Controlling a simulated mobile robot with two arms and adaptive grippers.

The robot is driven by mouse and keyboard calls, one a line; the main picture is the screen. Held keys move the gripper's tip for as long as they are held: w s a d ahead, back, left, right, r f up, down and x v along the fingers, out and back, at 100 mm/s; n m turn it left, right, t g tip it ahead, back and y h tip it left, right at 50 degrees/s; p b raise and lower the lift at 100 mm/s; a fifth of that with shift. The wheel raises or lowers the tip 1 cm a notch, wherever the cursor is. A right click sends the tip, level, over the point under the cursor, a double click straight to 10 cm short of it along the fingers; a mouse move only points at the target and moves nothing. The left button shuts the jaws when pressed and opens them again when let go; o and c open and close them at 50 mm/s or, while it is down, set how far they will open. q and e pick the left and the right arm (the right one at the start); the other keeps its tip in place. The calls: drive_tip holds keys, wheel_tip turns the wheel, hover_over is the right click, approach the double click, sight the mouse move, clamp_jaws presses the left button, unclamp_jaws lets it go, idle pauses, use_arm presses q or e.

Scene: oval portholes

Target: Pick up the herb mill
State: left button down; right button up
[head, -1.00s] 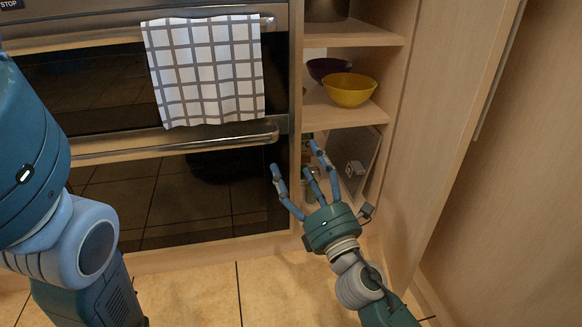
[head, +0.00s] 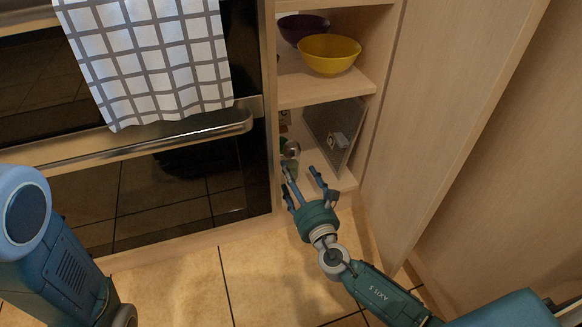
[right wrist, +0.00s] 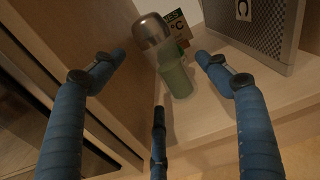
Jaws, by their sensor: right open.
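The herb mill, with a rounded silver top and a green see-through body (right wrist: 177,78), stands on the lowest shelf of the open cabinet. In the head view the mill (head: 291,150) shows small, just beyond my right fingers, which partly hide it. My right gripper (head: 303,172) is open and empty at the front of that shelf. In the right wrist view its fingers (right wrist: 161,70) spread left, right and below the mill, with the mill ahead between them. No contact is visible. My left gripper is out of view; only parts of my left arm show.
A dark grater-like panel (head: 333,135) stands to the mill's right, and a small labelled box (right wrist: 180,28) sits behind it. Yellow (head: 330,54) and purple (head: 301,27) bowls are on the shelf above (head: 320,88). The oven (head: 170,190) and a cabinet side wall flank the opening.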

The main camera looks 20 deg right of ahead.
sight(291, 167)
drive_tip(key=w+b, duration=0.2)
drive_tip(key=w, duration=0.4)
drive_tip(key=shift+w+r, duration=0.1)
drive_tip(key=shift+w, duration=0.1)
drive_tip(key=c, duration=1.4)
